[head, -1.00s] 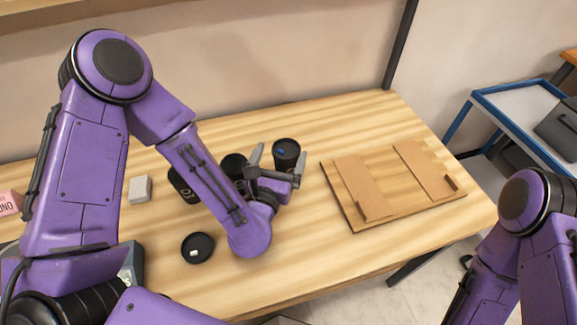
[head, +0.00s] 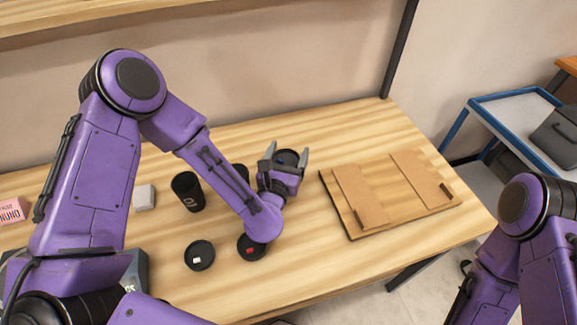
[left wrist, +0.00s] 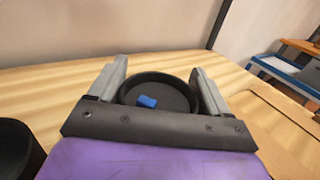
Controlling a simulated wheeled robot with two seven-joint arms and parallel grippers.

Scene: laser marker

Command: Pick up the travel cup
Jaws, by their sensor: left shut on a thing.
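A black travel cup (head: 288,157) stands near the back middle of the table, with a blue tab on its round top. Its top also shows in the left wrist view (left wrist: 172,92). My left gripper (head: 287,156) has one finger on each side of the cup and is shut on it. The gripper body hides the cup's lower part, so I cannot tell whether it touches the table. A black cup with a light logo (head: 187,192) stands to the left, and another dark cup (head: 241,172) is partly behind my left arm. My right gripper is not in view.
Two round black lids, one with a white tab (head: 199,256) and one with a red tab (head: 251,247), lie near the front. A wooden board (head: 400,215) lies to the right. A white block (head: 144,197) and a pink box (head: 13,211) are at left.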

